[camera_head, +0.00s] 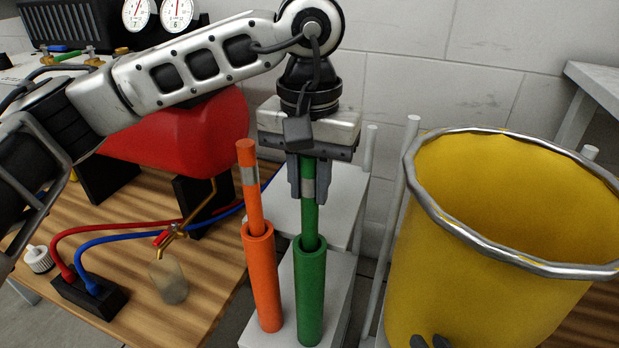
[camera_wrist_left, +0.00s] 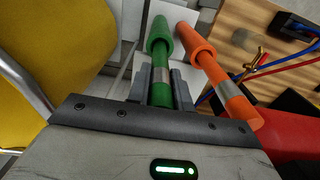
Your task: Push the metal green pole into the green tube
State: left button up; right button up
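The green pole (camera_head: 310,217), with a grey metal band, stands with its lower end inside the mouth of the upright green tube (camera_head: 309,300). How deep it reaches inside is hidden. My left gripper (camera_head: 308,190) points down from above, one finger on each side of the pole near its band, and looks shut on it. The left wrist view shows the pole (camera_wrist_left: 160,62) between the fingers and running into the green tube (camera_wrist_left: 159,34). Two dark tips of my right gripper (camera_head: 430,342) show at the bottom edge, in front of the yellow bin, away from the pole.
An orange pole (camera_head: 252,195) stands in an orange tube (camera_head: 262,280) close left of the green one. A yellow bin (camera_head: 480,290) with a metal rim stands right. A wooden table (camera_head: 205,310) with hoses and a red tank (camera_head: 190,140) is left. A grey wall is behind.

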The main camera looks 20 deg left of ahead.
pick_arm(q)
jog(key=o, duration=0.5)
pick_arm(e)
jog(key=shift+r, duration=0.2)
pick_arm(q)
jog(key=shift+r, duration=0.1)
notch_tip(320, 180, up, 8)
jog(key=p, duration=0.2)
jog(key=shift+r+p, duration=0.15)
jog(key=shift+p, duration=0.25)
jog(key=shift+r+p, duration=1.35)
jog(key=shift+r, duration=2.35)
pick_arm(e)
jog(key=shift+s+d+f+g+h, duration=0.1)
jog(key=shift+d+f+g+h, duration=0.25)
jog(key=shift+f, duration=0.25)
jog(key=shift+s+d+f+g+h, duration=0.1)
jog(key=shift+d+f+g+h, duration=0.15)
jog(key=shift+f+g, duration=0.3)
jog(key=shift+d+f+g+h, duration=0.2)
jog(key=shift+f+g+h, duration=0.1)
jog(key=shift+f, duration=0.4)
